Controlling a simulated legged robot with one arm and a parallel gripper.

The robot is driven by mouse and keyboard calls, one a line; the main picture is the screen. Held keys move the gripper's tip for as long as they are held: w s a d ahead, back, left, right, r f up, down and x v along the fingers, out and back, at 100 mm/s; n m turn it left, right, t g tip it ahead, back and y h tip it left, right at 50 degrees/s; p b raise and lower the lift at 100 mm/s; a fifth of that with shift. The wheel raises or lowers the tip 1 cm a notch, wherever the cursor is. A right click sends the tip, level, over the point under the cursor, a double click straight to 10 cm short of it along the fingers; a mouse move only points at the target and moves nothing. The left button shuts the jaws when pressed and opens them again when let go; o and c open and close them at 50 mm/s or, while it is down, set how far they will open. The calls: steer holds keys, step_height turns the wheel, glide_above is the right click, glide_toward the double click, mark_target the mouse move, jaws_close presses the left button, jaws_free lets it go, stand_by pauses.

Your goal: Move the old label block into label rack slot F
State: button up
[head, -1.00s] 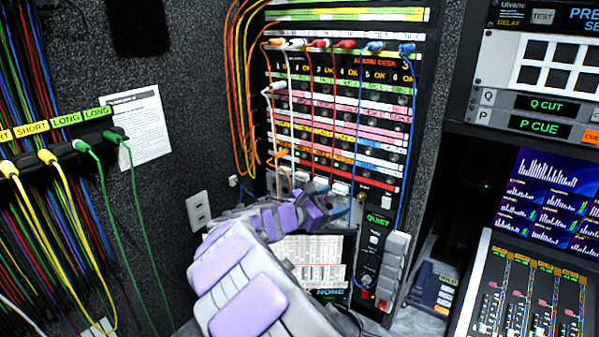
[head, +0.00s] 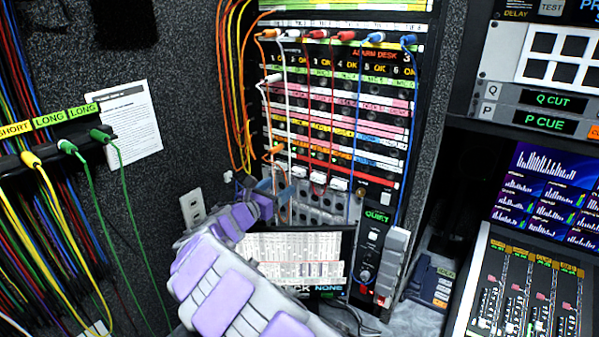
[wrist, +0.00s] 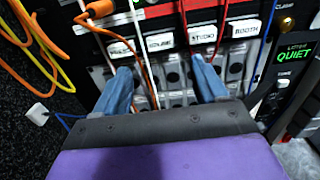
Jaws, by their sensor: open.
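My gripper (head: 263,186) is open, its two blue fingers apart in front of the lower left of the patch panel. In the wrist view my gripper (wrist: 162,78) points at a grey rack with several cells (wrist: 174,76), and nothing shows held between the fingers. That grey rack (head: 325,208) also shows in the head view, partly behind my gripper. White label blocks sit in a row above it, including one reading BOOTH (wrist: 246,29) and one that seems to read STUDIO (wrist: 202,37). I cannot tell which block is the old one, nor make out a slot letter F.
Orange, white, red and blue patch cables (head: 330,110) hang across the panel; some pass close to my fingers. A lit QUIET unit (head: 377,217) stands right.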

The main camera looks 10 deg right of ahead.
mark_target(297, 174)
steer(key=x, duration=0.7)
steer(key=shift+w+d, duration=0.1)
steer(key=shift+d, duration=0.05)
steer(key=shift+w+d+p, duration=0.45)
steer(key=shift+w+p, duration=0.05)
steer(key=shift+w, duration=0.1)
steer(key=shift+d+p, duration=0.1)
steer(key=shift+p, duration=0.55)
stand_by(0.7)
jaws_close()
stand_by(0.7)
steer(key=shift+s, duration=0.1)
